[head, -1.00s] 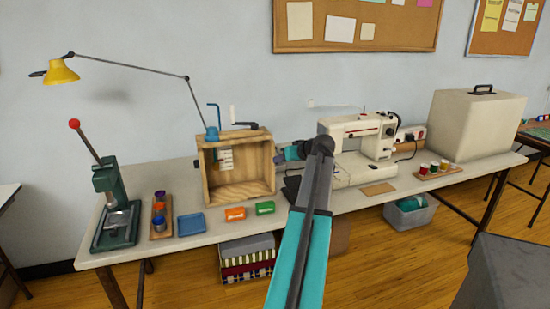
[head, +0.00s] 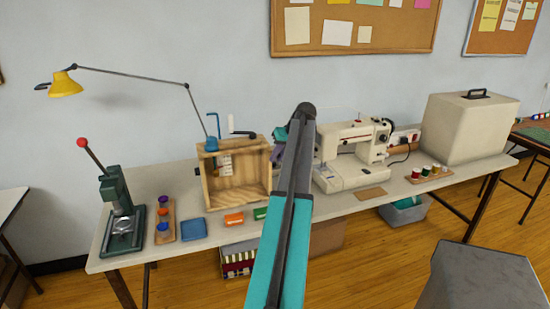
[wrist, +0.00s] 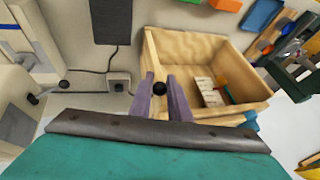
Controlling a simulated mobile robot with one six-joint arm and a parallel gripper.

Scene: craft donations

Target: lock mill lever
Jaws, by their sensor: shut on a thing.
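My gripper (wrist: 160,96) has its two purple fingers shut around a small dark round knob (wrist: 159,88) beside the wooden box's side wall. The knob looks like a lever's end, but its shaft is hidden. In the head view my gripper (head: 277,152) is beside the right wall of the wooden box (head: 209,187), largely hidden behind my arm. A crank with a white handle (head: 231,123) and black arm shows at the box's top. The box's open side shows in the wrist view (wrist: 240,110), with a pale slatted piece (wrist: 208,92) inside.
The sewing machine (head: 345,175) stands close to the right of my gripper. A blue clamp (head: 211,145) carries the lamp arm at the box's top left. Orange (head: 234,219) and green blocks lie in front of the box. A green press (head: 122,215) stands at the far left.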

